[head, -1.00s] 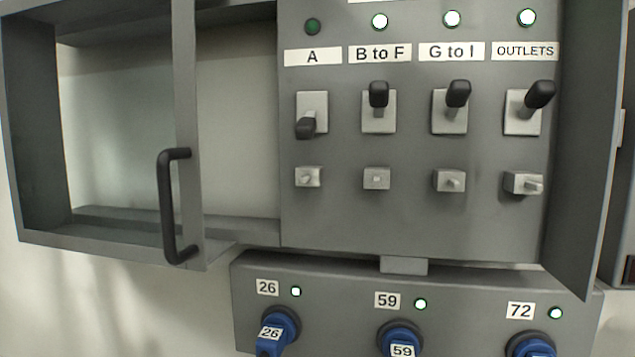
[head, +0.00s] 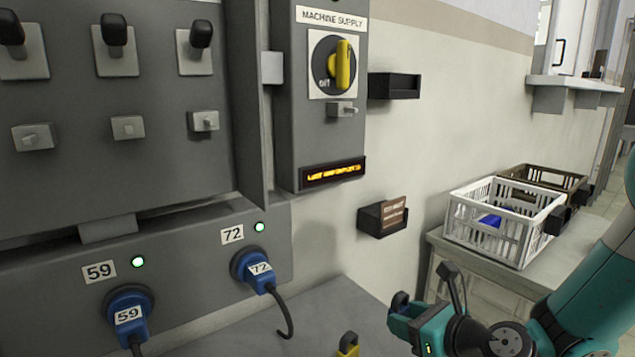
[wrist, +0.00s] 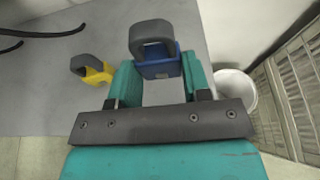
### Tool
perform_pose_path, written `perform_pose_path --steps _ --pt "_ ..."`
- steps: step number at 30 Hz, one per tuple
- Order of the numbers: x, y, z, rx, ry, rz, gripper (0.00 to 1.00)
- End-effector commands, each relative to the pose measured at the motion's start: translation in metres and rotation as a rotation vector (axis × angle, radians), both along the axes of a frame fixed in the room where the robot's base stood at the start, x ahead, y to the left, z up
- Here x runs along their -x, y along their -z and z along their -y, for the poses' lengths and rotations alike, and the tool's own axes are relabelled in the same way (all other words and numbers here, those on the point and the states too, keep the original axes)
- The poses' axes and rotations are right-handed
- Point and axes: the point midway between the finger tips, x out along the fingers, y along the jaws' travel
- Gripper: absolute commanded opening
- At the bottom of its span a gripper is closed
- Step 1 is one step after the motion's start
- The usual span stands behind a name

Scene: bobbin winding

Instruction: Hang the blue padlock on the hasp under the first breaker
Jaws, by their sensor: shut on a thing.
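The blue padlock (wrist: 162,66) is between my gripper's teal fingers (wrist: 159,78) in the wrist view, its dark grey shackle pointing away from the gripper. In the head view my gripper (head: 410,322) is at the lower right, shut on the blue padlock (head: 409,308), above the grey table and well apart from the panel. Three breakers with raised black levers show at the left, such as this one (head: 200,37). Under them are hasps, the rightmost (head: 204,121) below the rightmost lever. The first breaker, A, and its hasp are outside the current head view.
A yellow padlock (head: 348,346) lies on the grey table (head: 285,312). The panel's open door (head: 246,110) juts out beside the machine supply box (head: 338,218). Blue plugs 59 (head: 128,318) and 72 (head: 262,275) are below. A white crate (head: 500,245) stands at right.

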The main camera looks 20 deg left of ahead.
Motion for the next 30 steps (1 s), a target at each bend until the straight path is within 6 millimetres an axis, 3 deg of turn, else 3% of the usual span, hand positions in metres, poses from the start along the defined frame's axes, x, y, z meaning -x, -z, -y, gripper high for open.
perform_pose_path --steps 5,11,15,18,24,30 --pt "-0.010 0.000 0.038 -0.001 0.014 -0.009 0.15" --pt "-0.012 -0.004 0.130 -0.006 0.003 -0.010 0.15" --pt "0.003 -0.014 0.193 -0.006 -0.018 -0.005 0.15" --pt "0.017 -0.023 0.229 -0.006 -0.029 -0.002 0.15" --pt "0.041 -0.035 0.269 -0.002 -0.039 -0.001 0.15" --pt "0.047 -0.035 0.277 -0.001 -0.041 -0.001 0.15"
